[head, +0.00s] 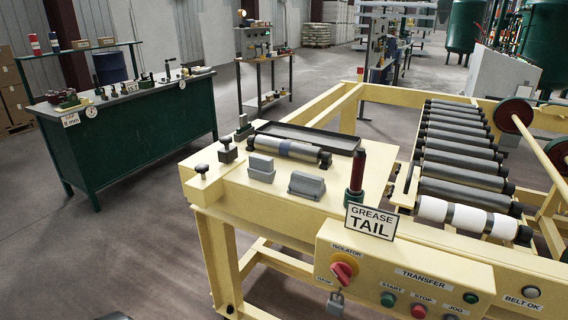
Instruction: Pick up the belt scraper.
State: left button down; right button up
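On the cream top of the transfer machine (235,205) stand two small grey wedge-like blocks, one at the left (261,168) and one nearer the front (307,185). Either could be the belt scraper; I cannot tell which from this view. Neither of my grippers is in view. Nothing is seen holding the blocks.
A dark red and green upright grease tool (357,172) stands right of the blocks, behind a "GREASE TAIL" sign (371,221). Black conveyor rollers (462,165) run at the right. A control panel (405,275) faces front. A green workbench (130,140) stands left across open floor.

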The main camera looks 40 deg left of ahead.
aim_at(261, 168)
jog(key=u, duration=1.55)
jog(key=z, duration=2.15)
jog(key=u, duration=2.15)
jog(key=i+j+z, duration=0.1)
jog(key=i+j, duration=0.15)
